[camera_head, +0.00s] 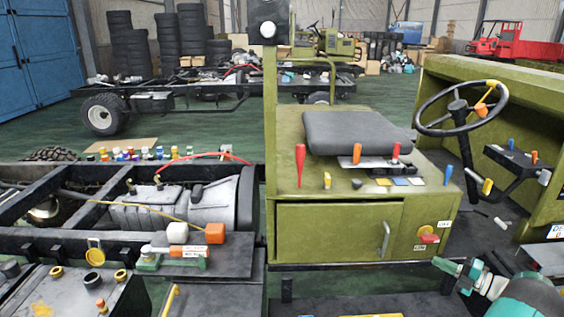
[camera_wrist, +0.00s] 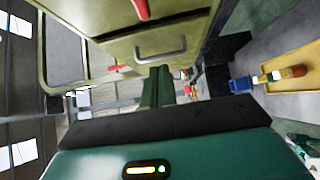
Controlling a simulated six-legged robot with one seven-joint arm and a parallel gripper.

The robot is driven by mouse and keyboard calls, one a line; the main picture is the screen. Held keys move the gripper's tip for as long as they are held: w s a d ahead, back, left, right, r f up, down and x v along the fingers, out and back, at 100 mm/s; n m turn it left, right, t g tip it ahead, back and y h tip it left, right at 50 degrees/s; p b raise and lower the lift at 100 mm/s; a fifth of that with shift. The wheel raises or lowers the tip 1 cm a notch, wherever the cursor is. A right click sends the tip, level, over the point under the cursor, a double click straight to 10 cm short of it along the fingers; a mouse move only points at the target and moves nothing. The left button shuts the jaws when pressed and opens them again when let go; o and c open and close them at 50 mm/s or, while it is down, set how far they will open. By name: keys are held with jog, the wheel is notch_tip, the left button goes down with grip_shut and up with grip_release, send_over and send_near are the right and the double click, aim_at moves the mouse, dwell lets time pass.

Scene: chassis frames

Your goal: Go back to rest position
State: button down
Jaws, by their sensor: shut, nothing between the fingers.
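My gripper (camera_head: 446,268) is at the lower right of the head view, with its teal and white arm behind it. Its fingers point left, in front of the olive-green cab box (camera_head: 340,230). In the wrist view my gripper (camera_wrist: 157,78) shows as two green fingers close together, with nothing seen between them. Beyond the fingertips is an olive panel with a grey handle (camera_wrist: 160,48). I cannot tell the exact gap between fingertips and panel.
A black seat (camera_head: 355,133) and upright coloured handles top the cab box. A red knob (camera_head: 429,238) is on its front. A steering wheel (camera_head: 460,108) stands at right. The open chassis frame (camera_head: 110,215) fills the left.

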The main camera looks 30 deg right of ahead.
jog(key=w+a+r+n+g+y, duration=0.1)
jog(key=w+a+r+n+g, duration=0.3)
jog(key=w+a+r+n, duration=0.55)
jog(key=w+a+r+n+g+y, duration=0.1)
jog(key=w+a+r+n+g, duration=0.35)
jog(key=a, duration=0.95)
jog(key=s+a+r+n+g+h, duration=0.1)
jog(key=a+r+n+g, duration=0.15)
jog(key=a+n, duration=0.5)
jog(key=s+a+r+n+g+h, duration=0.25)
jog(key=a+n, duration=0.25)
jog(key=a, duration=0.6)
jog(key=s+a+r+n+t+h, duration=0.2)
jog(key=s+a+n+h, duration=0.3)
jog(key=s+a+n, duration=1.1)
jog(key=shift+a+r+n, duration=0.3)
jog(key=shift+a+n, duration=0.1)
jog(key=shift+n, duration=3.15)
jog(key=shift+t, duration=0.25)
